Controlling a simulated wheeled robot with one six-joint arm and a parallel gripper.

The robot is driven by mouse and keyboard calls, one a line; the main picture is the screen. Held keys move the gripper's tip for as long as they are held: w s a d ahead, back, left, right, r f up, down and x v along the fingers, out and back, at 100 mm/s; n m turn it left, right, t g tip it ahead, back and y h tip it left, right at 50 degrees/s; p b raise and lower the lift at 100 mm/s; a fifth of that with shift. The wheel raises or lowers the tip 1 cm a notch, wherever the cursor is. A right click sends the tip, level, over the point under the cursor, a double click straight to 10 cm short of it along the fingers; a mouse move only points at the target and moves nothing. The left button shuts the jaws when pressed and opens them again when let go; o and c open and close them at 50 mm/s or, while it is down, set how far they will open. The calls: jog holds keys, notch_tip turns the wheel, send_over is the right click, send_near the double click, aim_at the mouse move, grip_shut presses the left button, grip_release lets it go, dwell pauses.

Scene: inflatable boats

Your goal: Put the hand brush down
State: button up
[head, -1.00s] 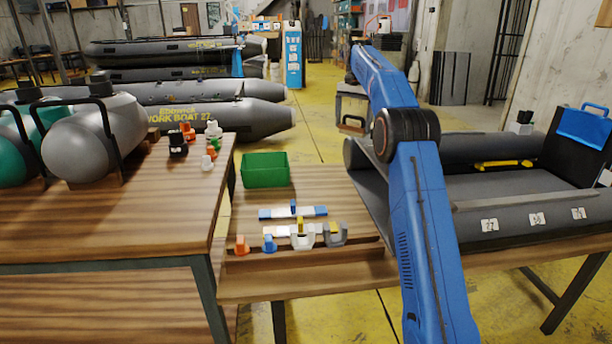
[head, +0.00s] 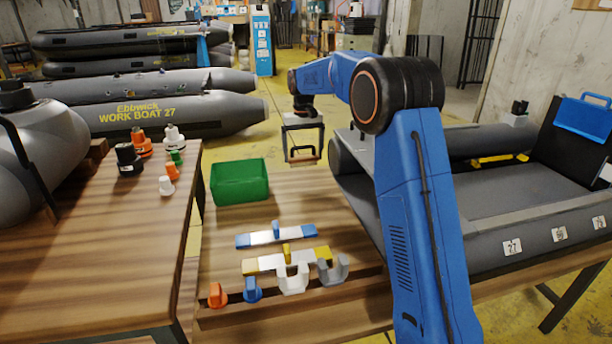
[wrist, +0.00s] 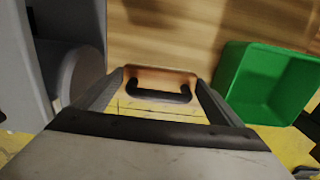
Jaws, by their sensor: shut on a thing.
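My gripper (head: 302,146) is shut on the hand brush (head: 302,162), a small wooden block with a black loop handle. It hangs in the air near the far edge of the small wooden table (head: 225,240), between the green bin (head: 240,184) and the grey boat (head: 345,160). In the wrist view, the brush (wrist: 160,73) sits between both fingers of my gripper (wrist: 161,90). Table wood and yellow floor show beyond it. The brush's underside is hidden.
Blue, white and yellow pieces (head: 277,235), grey and white cradles (head: 292,280), and orange and blue clips (head: 218,294) lie at the table's near side. Bare wood shows between bin and boat. A larger table (head: 90,250) with valve parts stands left.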

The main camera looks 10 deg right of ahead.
aim_at(303, 147)
jog(key=shift+f, duration=4.05)
jog(key=shift+f, duration=0.15)
jog(key=o, duration=1.1)
notch_tip(303, 147, up, 12)
jog(key=shift+r, duration=0.15)
jog(key=shift+s, duration=0.15)
